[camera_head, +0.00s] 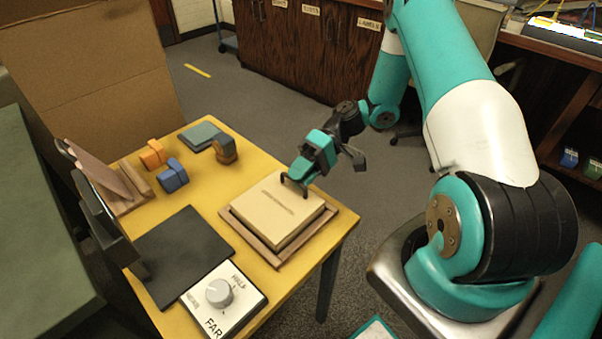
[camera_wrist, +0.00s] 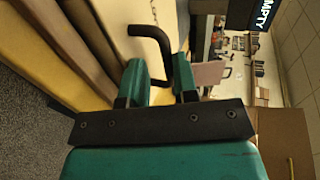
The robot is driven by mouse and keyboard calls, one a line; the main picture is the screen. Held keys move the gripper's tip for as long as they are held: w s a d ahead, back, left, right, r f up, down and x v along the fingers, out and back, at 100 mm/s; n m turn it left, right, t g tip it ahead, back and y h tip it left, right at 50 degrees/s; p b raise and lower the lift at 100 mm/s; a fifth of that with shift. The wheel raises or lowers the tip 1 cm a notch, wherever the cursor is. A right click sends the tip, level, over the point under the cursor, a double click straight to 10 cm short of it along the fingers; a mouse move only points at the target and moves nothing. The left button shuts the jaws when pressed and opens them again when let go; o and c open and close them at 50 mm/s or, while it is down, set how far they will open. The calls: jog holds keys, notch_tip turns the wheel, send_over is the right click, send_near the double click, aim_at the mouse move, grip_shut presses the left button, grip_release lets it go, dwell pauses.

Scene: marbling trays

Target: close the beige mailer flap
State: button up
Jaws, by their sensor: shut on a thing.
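The beige mailer (camera_head: 275,212) is a flat box with a line of small dark print, sitting in a shallow wooden tray (camera_head: 270,257) at the table's right corner. Its flap looks flat or almost flat on top; I cannot tell whether it is fully down. A black bent handle (camera_head: 304,190) stands at its far right edge. My gripper (camera_head: 296,178) reaches down there and is shut on this handle. In the wrist view the handle (camera_wrist: 150,31) passes between my gripper's green fingers (camera_wrist: 160,80), beside the mailer's pale face (camera_wrist: 118,18).
The yellow table (camera_head: 205,215) also bears a black mat (camera_head: 180,255), a white dial panel (camera_head: 245,296), orange blocks (camera_head: 152,154), blue blocks (camera_head: 171,176), a dark block (camera_head: 224,150) and a grey-blue slab (camera_head: 200,137). Upright boards (camera_head: 95,170) stand at the left edge.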

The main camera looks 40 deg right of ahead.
jog(key=shift+d+f, duration=0.1)
jog(key=shift+f, duration=0.1)
jog(key=p+v, duration=0.2)
jog(key=v, duration=1)
jog(key=shift+r, duration=0.2)
jog(key=s+a+r+n+h+p, duration=0.2)
jog(key=a+r+h+p, duration=0.25)
jog(key=a+r, duration=1.35)
jog(key=s+a+r+n+t+h+p, duration=0.1)
jog(key=s+a+r+h, duration=0.1)
jog(key=s, duration=0.6)
jog(key=s+a+r+n+t+h+p, duration=0.1)
jog(key=s+a+r+h, duration=0.1)
jog(key=s+a+r, duration=0.3)
jog(key=s+r, duration=0.1)
jog(key=s, duration=0.2)
jog(key=shift+n+t+h, duration=0.3)
jog(key=shift+h, duration=0.05)
